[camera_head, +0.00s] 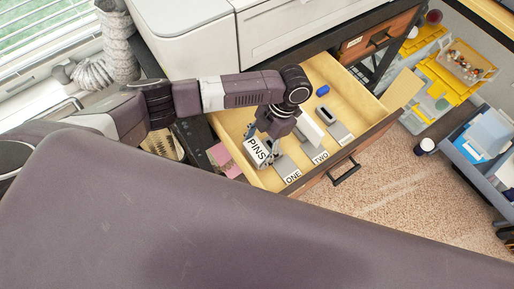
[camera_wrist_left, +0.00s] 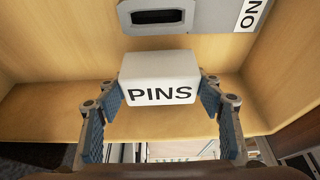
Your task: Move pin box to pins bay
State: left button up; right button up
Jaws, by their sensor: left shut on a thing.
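The pin box is a small pale box with the word PINS on one face; it shows in the wrist view (camera_wrist_left: 160,72) and in the head view (camera_head: 257,149). My left gripper (camera_wrist_left: 160,88) is shut on it, with a blue-padded finger on each side. In the head view the left gripper (camera_head: 268,133) reaches down at the left end of an open wooden drawer (camera_head: 262,178). Whether the box touches the drawer floor is unclear. I see no separate label marking a pins bay. My right gripper is not in view.
Grey slotted pieces labelled ONE (camera_head: 287,168) and TWO (camera_head: 314,150) lie in the drawer, with another behind them. A white block (camera_head: 308,127) and a blue item (camera_head: 323,90) are also inside. A white machine (camera_head: 185,35) stands behind. Carpet (camera_head: 400,200) lies beyond the drawer front.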

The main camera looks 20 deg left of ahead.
pick_arm(q)
jog(key=shift+f, duration=0.15)
dwell(0.3)
jog(key=shift+f+b, duration=0.45)
jog(key=shift+f, duration=0.15)
jog(key=shift+f+b, duration=0.35)
jog(key=shift+f, duration=0.2)
jog(key=shift+f, duration=0.2)
dwell(0.4)
jog(key=o, duration=1.9)
